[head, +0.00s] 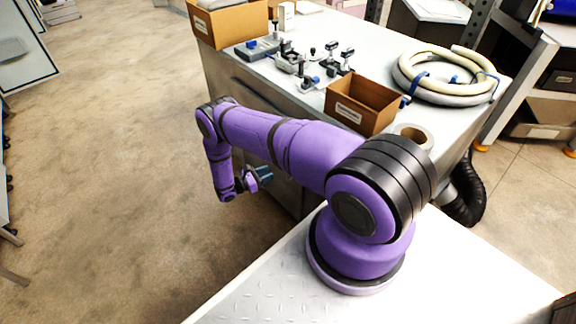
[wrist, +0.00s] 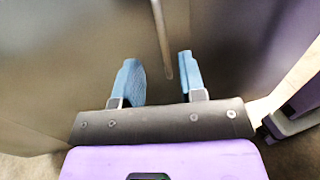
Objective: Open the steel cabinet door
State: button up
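The steel cabinet (head: 240,90) stands under the white worktop, its grey front facing my arm. In the wrist view its grey door face (wrist: 85,55) fills most of the picture. A thin upright bar handle (wrist: 160,35) runs down from the top edge. Its lower end shows between the two blue fingers of my gripper (wrist: 158,62), nearer the right finger. The fingers are apart, with clear gaps to the bar. In the head view my gripper (head: 263,175) is close to the cabinet front, partly hidden by my arm. The handle cannot be made out there.
The worktop (head: 375,65) above holds clamps (head: 310,62), an open cardboard box (head: 360,103), a larger box (head: 230,22), a coiled hose (head: 445,75) and a tape roll (head: 414,136). The floor (head: 110,130) left of the cabinet is clear. A black duct (head: 465,195) is at right.

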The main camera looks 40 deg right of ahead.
jog(key=x, duration=1)
jog(key=shift+s+d, duration=0.1)
jog(key=shift+d, duration=0.05)
grip_shut()
